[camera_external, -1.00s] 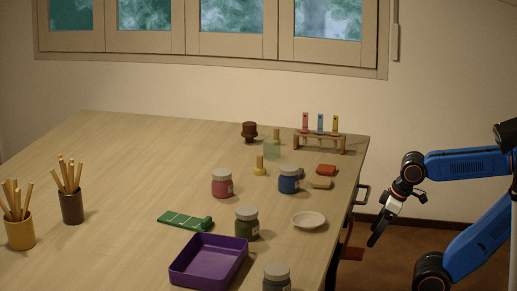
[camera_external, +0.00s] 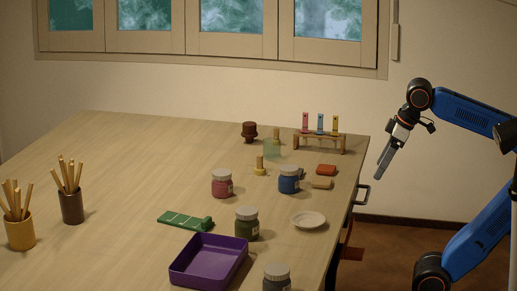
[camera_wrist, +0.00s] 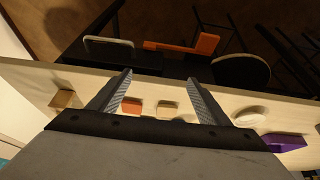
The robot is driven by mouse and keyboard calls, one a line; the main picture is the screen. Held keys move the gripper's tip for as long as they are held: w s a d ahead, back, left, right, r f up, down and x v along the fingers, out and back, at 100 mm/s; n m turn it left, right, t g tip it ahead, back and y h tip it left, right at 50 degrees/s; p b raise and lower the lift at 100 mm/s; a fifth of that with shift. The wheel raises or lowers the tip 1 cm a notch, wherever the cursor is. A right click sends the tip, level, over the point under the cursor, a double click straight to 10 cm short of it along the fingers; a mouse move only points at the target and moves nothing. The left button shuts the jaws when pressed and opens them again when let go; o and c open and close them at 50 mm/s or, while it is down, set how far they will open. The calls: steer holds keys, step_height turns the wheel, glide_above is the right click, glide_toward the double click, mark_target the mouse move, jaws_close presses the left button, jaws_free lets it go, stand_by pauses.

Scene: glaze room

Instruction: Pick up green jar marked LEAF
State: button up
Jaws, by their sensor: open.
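A dark green jar (camera_external: 246,225) with a grey lid and a pale label stands upright on the table, behind the purple tray. The label's writing is too small to read. Another grey-lidded jar (camera_external: 277,278) stands at the front edge of the picture, its colour hard to tell. A red jar (camera_external: 222,184) and a blue jar (camera_external: 289,181) stand farther back. My gripper (camera_external: 380,175) is off the table's right edge, pointing down and to the left, well apart from every jar. In the wrist view my gripper (camera_wrist: 158,84) has its fingers spread and nothing between them.
A purple tray (camera_external: 209,285), a white dish (camera_external: 308,220) and a green strip (camera_external: 184,220) lie near the green jar. Red (camera_external: 326,170) and tan (camera_external: 321,184) blocks and a test tube rack (camera_external: 319,143) stand toward the back right.

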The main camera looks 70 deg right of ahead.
mark_target(234, 235)
step_height(234, 235, up, 7)
steer(key=w+a+f+t+h, duration=0.1)
steer(key=w+a+t, duration=0.1)
steer(key=w+a, duration=0.5)
steer(key=w+a+t+h, duration=0.2)
steer(key=w+a, duration=0.2)
steer(key=w, duration=0.7)
steer(key=a+n+t+y, duration=0.2)
steer(key=a+t+y, duration=0.25)
steer(key=a, duration=2.15)
steer(key=f, duration=0.4)
steer(key=shift+w+a+f, duration=0.1)
steer(key=shift+w+a, duration=0.2)
steer(key=shift+a, duration=0.05)
steer(key=shift+w+f, duration=0.2)
steer(key=shift+w, duration=0.05)
steer(key=x, duration=1.6)
steer(key=shift+w+a, duration=0.35)
steer(key=c, duration=1.3)
